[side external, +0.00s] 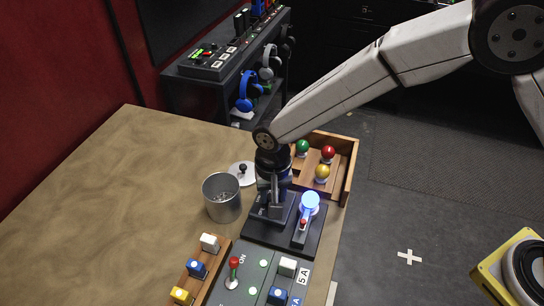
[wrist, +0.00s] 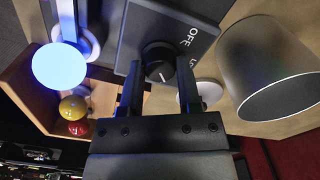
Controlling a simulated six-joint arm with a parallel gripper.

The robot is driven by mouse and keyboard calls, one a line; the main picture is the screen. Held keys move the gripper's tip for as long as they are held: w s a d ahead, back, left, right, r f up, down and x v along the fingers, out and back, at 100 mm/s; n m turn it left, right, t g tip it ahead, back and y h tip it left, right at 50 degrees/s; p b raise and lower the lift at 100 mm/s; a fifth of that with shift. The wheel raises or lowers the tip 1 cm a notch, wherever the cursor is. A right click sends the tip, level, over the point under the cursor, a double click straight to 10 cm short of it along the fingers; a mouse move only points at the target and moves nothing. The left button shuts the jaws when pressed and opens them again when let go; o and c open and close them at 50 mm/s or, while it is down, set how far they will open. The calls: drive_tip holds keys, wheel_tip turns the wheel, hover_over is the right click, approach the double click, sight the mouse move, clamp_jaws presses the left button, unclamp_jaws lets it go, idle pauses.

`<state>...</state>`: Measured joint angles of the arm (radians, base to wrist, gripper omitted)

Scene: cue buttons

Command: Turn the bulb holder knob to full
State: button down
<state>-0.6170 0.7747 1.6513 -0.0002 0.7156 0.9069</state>
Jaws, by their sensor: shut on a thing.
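The bulb holder (side external: 262,235) is a dark base at the table's right side, with a glowing blue bulb (side external: 310,201) on it. The bulb also shows lit in the wrist view (wrist: 60,66). The black round knob (wrist: 158,60) sits on a dark panel (wrist: 165,22) with the letters OFF and a partly hidden second label beside it. A short white mark shows on the knob. My gripper (wrist: 160,88) points down at the knob, shut on it with one finger on each side. In the side view my gripper (side external: 275,192) hides the knob.
A metal can (side external: 222,197) stands left of the holder, its lid (side external: 243,172) behind it. A wooden tray (side external: 345,165) with green, red and yellow bulbs is behind. A red-handled lever panel (side external: 245,280) and colored blocks are in front. The table's left is clear.

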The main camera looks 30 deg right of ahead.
drive_tip(key=shift+m, duration=1.1)
drive_tip(key=shift+c, duration=1.5)
unclamp_jaws()
drive_tip(key=shift+r, duration=0.15)
drive_tip(key=shift+r, duration=3.8)
